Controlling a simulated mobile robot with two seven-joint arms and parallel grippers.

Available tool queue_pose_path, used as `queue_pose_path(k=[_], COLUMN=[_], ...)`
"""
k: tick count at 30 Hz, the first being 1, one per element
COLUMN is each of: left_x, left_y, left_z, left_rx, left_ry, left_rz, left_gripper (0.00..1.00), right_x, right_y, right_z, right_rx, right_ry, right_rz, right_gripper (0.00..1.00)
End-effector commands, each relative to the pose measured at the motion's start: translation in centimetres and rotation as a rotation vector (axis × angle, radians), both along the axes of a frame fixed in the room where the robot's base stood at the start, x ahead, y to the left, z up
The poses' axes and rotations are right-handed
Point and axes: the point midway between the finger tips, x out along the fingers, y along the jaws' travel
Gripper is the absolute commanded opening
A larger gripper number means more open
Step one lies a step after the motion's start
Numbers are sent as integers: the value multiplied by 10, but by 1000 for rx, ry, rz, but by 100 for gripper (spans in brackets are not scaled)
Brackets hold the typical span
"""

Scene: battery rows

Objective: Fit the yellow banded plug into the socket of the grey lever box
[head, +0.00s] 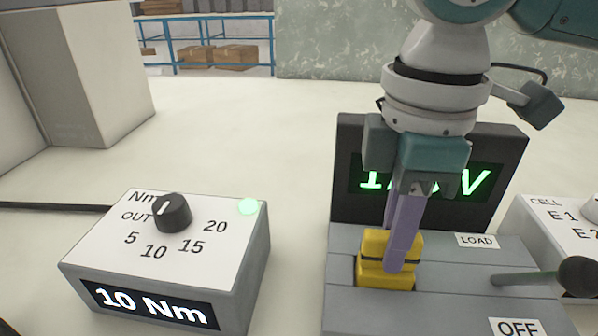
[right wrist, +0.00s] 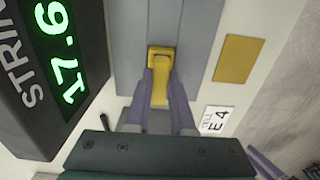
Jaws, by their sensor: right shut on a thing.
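The grey lever box (head: 450,292) stands in the right half of the head view, with LOAD and OFF labels and a lever with a dark knob (head: 577,277). My right gripper (head: 400,262) points down at its left part, shut on the yellow banded plug (head: 375,245). The plug is upright, with a dark band across it. Its lower end is at the yellow-edged socket (right wrist: 154,52); fingers and plug hide how deep it sits. In the right wrist view the plug (right wrist: 160,92) is between the purple fingers. A purple piece (right wrist: 265,163), seemingly of my left gripper, shows at the lower right corner.
A dark display (head: 350,205) with green digits stands behind the box, partly hidden by my right arm. A white-topped torque box (head: 190,260) reading 10 Nm stands left. A white CELL box (head: 545,225) is at the right edge. The table between the two left boxes is clear.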

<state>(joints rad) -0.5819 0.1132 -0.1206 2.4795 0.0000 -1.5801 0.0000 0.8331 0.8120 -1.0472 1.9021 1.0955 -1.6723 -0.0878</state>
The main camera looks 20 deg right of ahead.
Motion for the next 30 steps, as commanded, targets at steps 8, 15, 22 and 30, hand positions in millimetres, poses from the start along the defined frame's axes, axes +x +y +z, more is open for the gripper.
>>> queue_pose_path(k=[8,15,22,30], left_x=[0,1,1,1], left_y=[2,3,3,3], left_z=[-1,-1,-1,1], left_rx=[6,11,11,10], left_ry=[-1,-3,-3,-3], left_rz=[-3,-7,-6,-5], left_gripper=[50,50,50,50], right_x=[0,0,0,1], right_y=[0,0,0,0], right_z=[-6,-8,-8,0], right_rx=[1,1,1,0], right_ry=[-1,-1,-1,-2], right_rz=[1,1,1,0], right_gripper=[0,34,52,52])
